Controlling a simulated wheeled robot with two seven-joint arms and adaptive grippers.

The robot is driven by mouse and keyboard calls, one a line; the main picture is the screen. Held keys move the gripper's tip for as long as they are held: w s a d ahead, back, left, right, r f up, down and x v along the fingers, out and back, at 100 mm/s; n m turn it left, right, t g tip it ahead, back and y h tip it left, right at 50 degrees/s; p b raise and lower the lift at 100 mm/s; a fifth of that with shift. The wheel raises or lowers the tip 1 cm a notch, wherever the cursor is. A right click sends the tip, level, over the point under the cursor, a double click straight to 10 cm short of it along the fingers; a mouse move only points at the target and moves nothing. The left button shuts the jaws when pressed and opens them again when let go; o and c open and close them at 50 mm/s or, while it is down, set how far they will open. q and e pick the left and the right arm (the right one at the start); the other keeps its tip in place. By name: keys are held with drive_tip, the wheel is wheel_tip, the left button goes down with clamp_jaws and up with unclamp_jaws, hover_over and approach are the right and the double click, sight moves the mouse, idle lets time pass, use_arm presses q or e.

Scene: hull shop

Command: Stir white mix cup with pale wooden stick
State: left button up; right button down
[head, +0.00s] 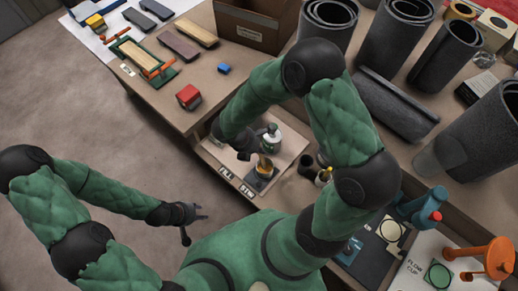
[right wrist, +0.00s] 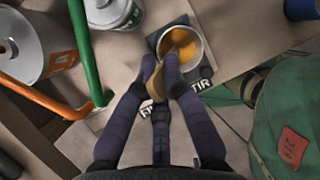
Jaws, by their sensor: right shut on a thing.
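The white mix cup (right wrist: 199,55) stands upright on a dark square pad by the STIR label in the right wrist view, with amber liquid inside. It also shows in the head view (head: 265,168) on the low shelf. My right gripper (right wrist: 162,77) is shut on a tan piece, the pale wooden stick (right wrist: 154,84), at the cup's near side. The fingers hide much of the stick; I cannot tell whether its end is in the liquid. In the head view my right gripper (head: 244,152) is partly hidden by its arm. My left gripper (head: 195,221) is open and empty over the floor.
A white and green can (head: 271,137) stands just behind the cup. Small dark bottles (head: 323,177) stand to its right. A red block (head: 189,96) sits on the bench above.

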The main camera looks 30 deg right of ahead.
drive_tip(key=r+p, duration=0.2)
drive_tip(key=r, duration=0.1)
drive_tip(key=w+r+p, duration=0.1)
drive_tip(key=p, duration=0.1)
drive_tip(key=shift+a+r, duration=0.2)
drive_tip(key=shift+r, duration=0.2)
idle(0.4)
wheel_tip(320, 180, up, 5)
drive_tip(key=p, duration=0.4)
drive_tip(key=shift+s, duration=0.1)
idle(0.5)
